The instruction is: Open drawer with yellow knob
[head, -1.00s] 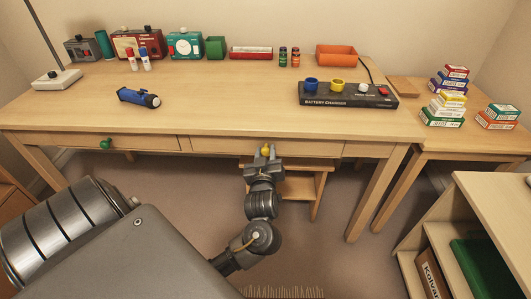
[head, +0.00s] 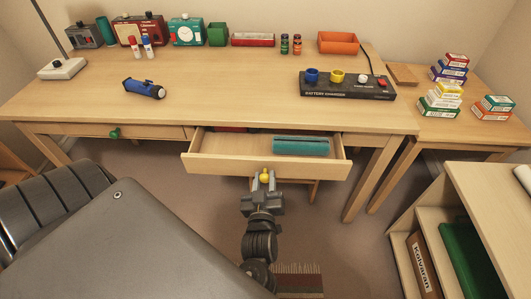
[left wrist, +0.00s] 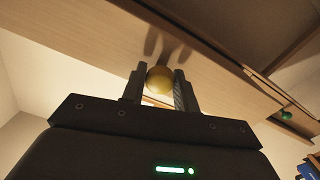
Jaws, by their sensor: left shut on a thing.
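The drawer (head: 220,168) with the yellow knob is pulled out from under the desk. A teal object (head: 300,146) lies inside it, and part of something red shows at its back. The yellow knob (head: 265,177) is at the middle of the drawer front. My left gripper (head: 264,178) is shut on the knob. In the left wrist view the knob (left wrist: 160,80) sits between the two fingers, with the drawer front above it. My right gripper is not in view.
A closed drawer with a green knob (head: 115,133) is to the left. The desk (head: 220,95) carries a blue flashlight (head: 144,89) and a battery charger (head: 346,86). A shelf unit (head: 480,185) stands at the right. The floor in front of the drawer is partly clear.

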